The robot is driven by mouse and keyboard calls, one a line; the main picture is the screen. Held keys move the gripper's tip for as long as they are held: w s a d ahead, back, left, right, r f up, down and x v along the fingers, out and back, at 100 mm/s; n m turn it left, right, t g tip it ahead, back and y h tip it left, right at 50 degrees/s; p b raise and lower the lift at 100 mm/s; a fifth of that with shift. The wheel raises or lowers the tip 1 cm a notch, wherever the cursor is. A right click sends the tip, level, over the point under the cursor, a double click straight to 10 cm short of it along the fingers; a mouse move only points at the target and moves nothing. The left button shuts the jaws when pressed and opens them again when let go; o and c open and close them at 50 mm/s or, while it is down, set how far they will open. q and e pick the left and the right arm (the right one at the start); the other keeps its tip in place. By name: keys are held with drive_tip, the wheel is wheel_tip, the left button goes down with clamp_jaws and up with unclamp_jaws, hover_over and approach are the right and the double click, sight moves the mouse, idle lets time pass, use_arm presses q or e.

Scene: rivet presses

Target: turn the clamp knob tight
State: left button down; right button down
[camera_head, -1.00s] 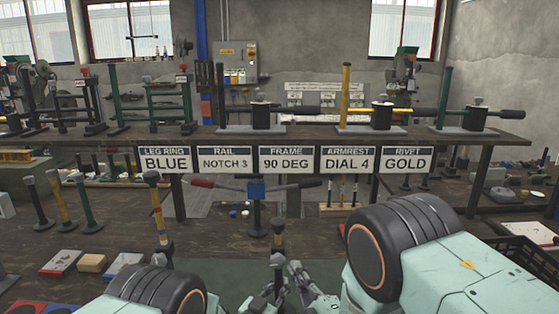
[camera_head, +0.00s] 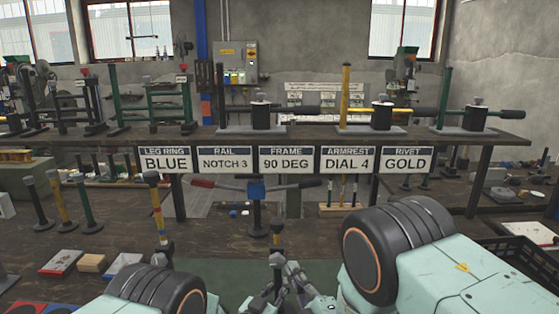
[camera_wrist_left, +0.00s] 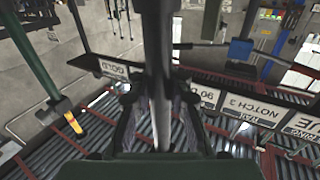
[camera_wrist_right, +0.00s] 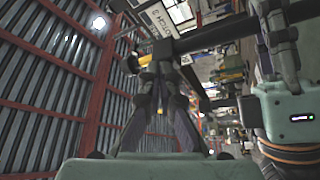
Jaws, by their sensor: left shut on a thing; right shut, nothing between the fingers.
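A dark upright post (camera_head: 277,238) with a gold band and a grey top stands at bottom centre in the head view. My left gripper (camera_wrist_left: 157,92) is shut on a dark grey rod (camera_wrist_left: 157,40), which runs through the middle of the left wrist view. My right gripper (camera_wrist_right: 160,65) is shut and empty. Its fingertips are close to a yellow collar (camera_wrist_right: 142,60) at the end of a dark rod (camera_wrist_right: 215,35); I cannot tell if they touch. A blue clamp block (camera_head: 256,190) with a red-ended bar stands on the bench behind. I cannot make out which part is the clamp knob.
Several posts, including a green one (camera_head: 85,203), stand on the bench at left. A row of signs (camera_head: 290,160) hangs from the rear shelf (camera_head: 330,139). A black crate (camera_head: 515,262) is at the right edge. My wheeled arm joints cover the lower front.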

drive_tip(key=shift+a+f, duration=0.15)
drive_tip(key=shift+f, duration=0.1)
drive_tip(key=shift+a+f, duration=0.15)
drive_tip(key=shift+f, duration=0.15)
drive_tip(key=shift+a+f, duration=0.35)
drive_tip(key=shift+f, duration=0.05)
drive_tip(key=shift+d+f, duration=0.1)
idle(0.4)
drive_tip(key=s, duration=0.6)
drive_tip(key=shift+d+f, duration=0.2)
idle(0.3)
